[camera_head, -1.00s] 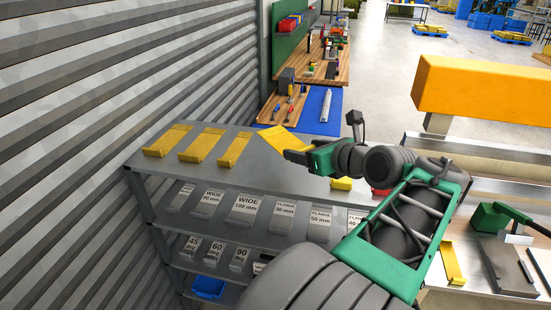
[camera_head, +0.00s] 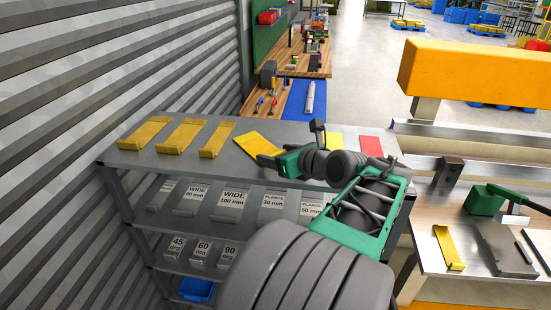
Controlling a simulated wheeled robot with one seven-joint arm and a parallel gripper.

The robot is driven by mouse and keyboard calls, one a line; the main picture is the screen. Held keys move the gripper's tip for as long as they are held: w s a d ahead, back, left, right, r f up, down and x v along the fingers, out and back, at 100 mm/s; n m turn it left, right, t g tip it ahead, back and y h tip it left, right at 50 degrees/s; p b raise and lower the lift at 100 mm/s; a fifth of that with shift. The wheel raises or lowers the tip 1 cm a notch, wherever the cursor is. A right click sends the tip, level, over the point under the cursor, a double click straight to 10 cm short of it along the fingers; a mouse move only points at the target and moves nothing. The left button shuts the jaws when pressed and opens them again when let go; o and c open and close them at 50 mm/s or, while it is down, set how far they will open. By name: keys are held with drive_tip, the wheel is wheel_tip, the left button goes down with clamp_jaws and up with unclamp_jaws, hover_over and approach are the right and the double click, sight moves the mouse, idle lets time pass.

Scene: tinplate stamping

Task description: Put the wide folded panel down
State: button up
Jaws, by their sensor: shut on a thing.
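My gripper (camera_head: 268,160) is at the top surface of the grey shelf unit (camera_head: 210,165), right of the middle. It is shut on a yellow panel (camera_head: 258,144), which I take to be the wide folded panel. The panel sticks out to the back left of the jaws, tilted in the picture. It looks low over the shelf top; I cannot tell whether it touches. The jaws hide its near end. Three yellow folded panels lie in a row to its left: a left one (camera_head: 144,132), a middle one (camera_head: 182,136) and a right one (camera_head: 217,139).
A yellow piece (camera_head: 336,142) and a red piece (camera_head: 371,146) lie behind my arm on the shelf top. A corrugated wall (camera_head: 60,130) borders the left.

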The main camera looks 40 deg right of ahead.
drive_tip(key=o, duration=1.5)
drive_tip(key=shift+f, duration=0.2)
drive_tip(key=shift+s+r, duration=0.15)
drive_tip(key=shift+r, duration=0.15)
drive_tip(key=p+v, duration=0.1)
drive_tip(key=v, duration=1)
drive_tip(key=shift+s+a+r+p, duration=0.1)
drive_tip(key=shift+s+a+p, duration=0.05)
drive_tip(key=shift+s+p, duration=0.2)
